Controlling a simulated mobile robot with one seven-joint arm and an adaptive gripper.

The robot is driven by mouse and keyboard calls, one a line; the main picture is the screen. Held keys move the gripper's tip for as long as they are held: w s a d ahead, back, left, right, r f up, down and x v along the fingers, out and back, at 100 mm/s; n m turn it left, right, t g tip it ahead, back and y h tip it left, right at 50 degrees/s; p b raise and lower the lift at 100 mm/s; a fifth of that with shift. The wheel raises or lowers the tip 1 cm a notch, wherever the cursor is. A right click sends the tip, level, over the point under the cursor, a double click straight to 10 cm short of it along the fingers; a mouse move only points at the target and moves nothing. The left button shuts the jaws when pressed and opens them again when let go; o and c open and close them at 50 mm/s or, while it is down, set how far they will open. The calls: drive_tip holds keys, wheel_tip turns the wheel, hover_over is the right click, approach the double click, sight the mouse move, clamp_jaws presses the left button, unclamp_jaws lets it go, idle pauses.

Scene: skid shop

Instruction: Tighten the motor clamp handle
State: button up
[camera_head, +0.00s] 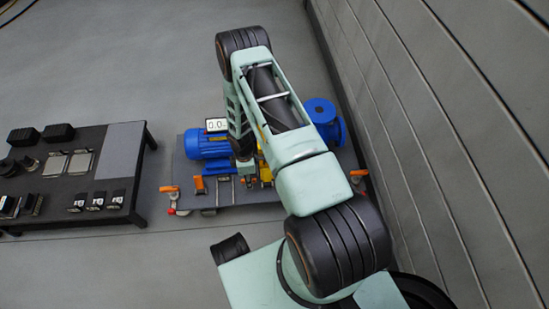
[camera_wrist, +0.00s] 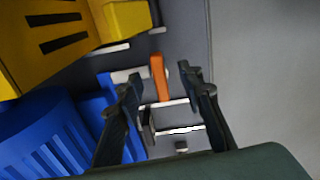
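The blue motor (camera_head: 205,146) sits on the left part of the skid (camera_head: 228,195); its ribbed side also shows at lower left in the wrist view (camera_wrist: 40,135). In the wrist view an upright orange clamp handle (camera_wrist: 159,76) stands by a metal bracket beside the motor's foot. My gripper (camera_wrist: 160,84) is open, with one dark finger on each side of the handle in the picture. I cannot tell whether the tips reach down around it or touch it. In the head view my gripper (camera_head: 247,177) points down at the motor's near side, and the arm hides part of the skid.
A yellow guard (camera_wrist: 45,38) lies beyond the motor. A blue pump (camera_head: 325,120) stands at the skid's right end. More orange handles (camera_head: 198,185) show along the front edge. A dark table (camera_head: 122,150) with parts stands left. A grey wall (camera_head: 430,130) is close on the right.

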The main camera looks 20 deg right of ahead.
drive_tip(key=shift+r+p, duration=2.25)
drive_tip(key=shift+r, duration=1.3)
